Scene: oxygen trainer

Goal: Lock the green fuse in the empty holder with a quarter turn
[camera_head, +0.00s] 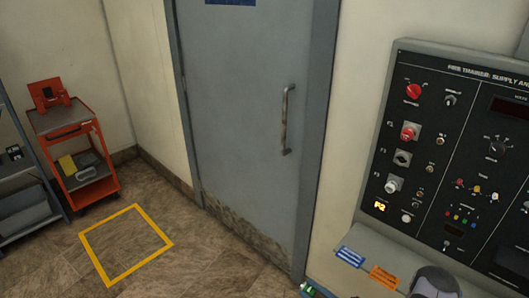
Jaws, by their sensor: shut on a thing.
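The black panel (450,150) of the trainer is on the right wall. A column of square-plated fittings is on its left side: one with a red cap (408,131), a dark one (402,158) and one with a pale cap (393,184). I cannot tell for sure which is the empty holder. A small green thing (308,290) shows at the bottom edge, cut off; I cannot tell whether it is the green fuse. A dark grey rounded part at the bottom right seems to be my arm. My gripper's fingers are not visible.
Below the panel is a pale ledge with a blue label (350,256) and an orange label (384,276). A grey door (245,110) is left of the panel. A red cart (65,122) and grey shelf stand far left. A yellow square (127,245) marks clear floor.

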